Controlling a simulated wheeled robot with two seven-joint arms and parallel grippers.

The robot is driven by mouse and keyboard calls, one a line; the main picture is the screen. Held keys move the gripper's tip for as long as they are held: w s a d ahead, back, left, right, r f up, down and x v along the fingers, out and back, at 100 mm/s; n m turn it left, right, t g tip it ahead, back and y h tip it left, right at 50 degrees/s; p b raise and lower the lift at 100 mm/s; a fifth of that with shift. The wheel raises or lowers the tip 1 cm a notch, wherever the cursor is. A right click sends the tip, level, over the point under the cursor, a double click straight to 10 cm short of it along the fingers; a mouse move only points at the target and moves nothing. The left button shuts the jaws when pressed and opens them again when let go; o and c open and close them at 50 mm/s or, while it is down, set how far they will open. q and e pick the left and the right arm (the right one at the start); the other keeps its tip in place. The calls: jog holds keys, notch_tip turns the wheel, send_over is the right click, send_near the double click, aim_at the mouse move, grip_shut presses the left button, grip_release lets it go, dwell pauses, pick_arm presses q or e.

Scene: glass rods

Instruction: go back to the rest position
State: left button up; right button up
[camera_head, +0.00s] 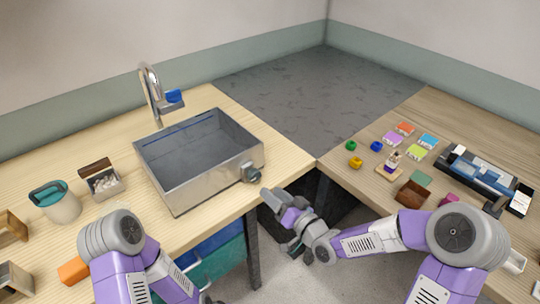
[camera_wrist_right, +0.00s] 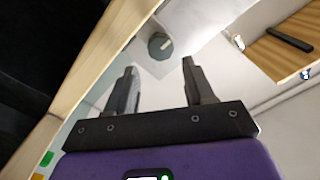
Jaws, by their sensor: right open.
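My right gripper (camera_head: 289,247) is in front of the corner gap between the two tables, below the right front corner of the sink. Its arm reaches in from the right. In the right wrist view the two dark fingers (camera_wrist_right: 163,88) stand apart, with nothing between them. A grey round part shows beyond them. My left arm (camera_head: 135,265) comes in at the lower left, in front of the left table; its gripper cannot be made out.
The left table (camera_head: 130,115) bears a metal sink (camera_head: 180,190), a teal-lidded container (camera_head: 62,212) and an orange block (camera_head: 73,270). The right table (camera_head: 350,170) bears coloured cards, small blocks, a brown box (camera_head: 411,195) and a blue-grey device (camera_head: 480,175). Floor shows between the tables.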

jog(key=s+d+f+m+g+h+p, duration=0.15)
jog(key=s+f+g, duration=0.25)
jog(key=f, duration=0.5)
jog(key=s+f+m+g+h+p, duration=0.1)
jog(key=s+f+g+h+p, duration=0.25)
jog(key=f, duration=0.45)
jog(key=s+d+f+g+p, duration=0.1)
jog(key=s+f+g, duration=0.2)
jog(key=s, duration=0.5)
jog(key=s+d+f+g+h+p, duration=0.1)
jog(key=s+d+f+g+p, duration=0.1)
jog(key=s+f, duration=0.3)
jog(key=s+g, duration=0.1)
jog(key=s, duration=0.2)
jog(key=shift+f, duration=0.2)
jog(key=shift+d+g, duration=0.1)
jog(key=shift+g, duration=0.15)
